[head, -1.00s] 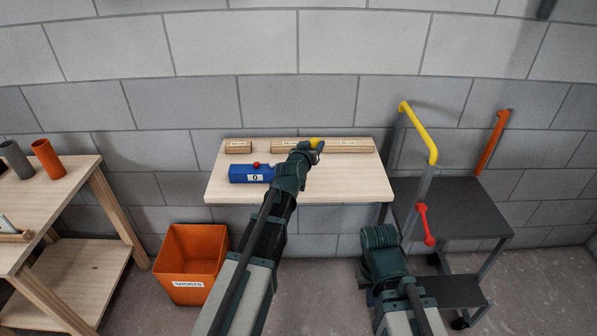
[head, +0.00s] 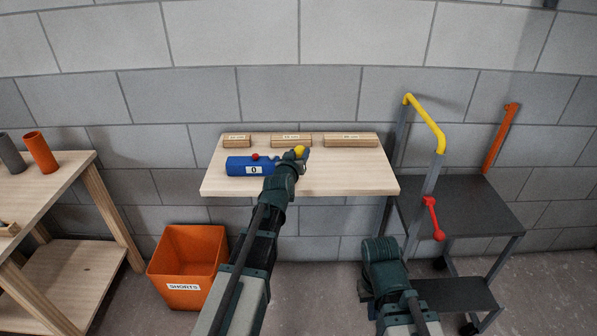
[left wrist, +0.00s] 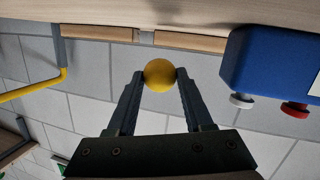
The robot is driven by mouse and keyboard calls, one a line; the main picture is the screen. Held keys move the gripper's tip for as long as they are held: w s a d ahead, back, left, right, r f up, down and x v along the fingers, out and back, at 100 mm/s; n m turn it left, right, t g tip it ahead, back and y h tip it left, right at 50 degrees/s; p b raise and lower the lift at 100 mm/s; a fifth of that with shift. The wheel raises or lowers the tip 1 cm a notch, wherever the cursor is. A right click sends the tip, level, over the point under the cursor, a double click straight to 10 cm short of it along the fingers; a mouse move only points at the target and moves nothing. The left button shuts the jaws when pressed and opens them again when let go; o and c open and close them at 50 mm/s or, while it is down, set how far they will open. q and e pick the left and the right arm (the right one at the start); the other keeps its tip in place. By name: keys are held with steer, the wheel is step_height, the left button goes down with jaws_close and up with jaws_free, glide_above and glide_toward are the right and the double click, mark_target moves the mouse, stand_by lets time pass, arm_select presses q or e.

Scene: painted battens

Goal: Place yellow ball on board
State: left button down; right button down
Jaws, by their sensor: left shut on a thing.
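The yellow ball (head: 299,152) is held between the fingertips of my left gripper (head: 298,157), over the wooden board (head: 345,180) by the wall. In the left wrist view the yellow ball (left wrist: 159,75) sits between both fingers of the left gripper (left wrist: 159,78), with a gap between it and the board surface (left wrist: 150,12). My right arm is folded low at the right in the head view. The fingers of my right gripper (head: 366,290) are not clear there.
A blue box (head: 240,166) marked 0, with a red button, stands just left of the ball. Several labelled wooden battens (head: 291,140) lie along the board's back edge. An orange bin (head: 186,262) stands below; a step trolley (head: 455,210) is at right. The board's right front is clear.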

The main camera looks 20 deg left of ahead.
arm_select(q)
steer(key=shift+f+b, duration=1.8)
steer(key=shift+f, duration=0.1)
steer(key=shift+f, duration=0.15)
steer(key=shift+c, duration=1.5)
jaws_free()
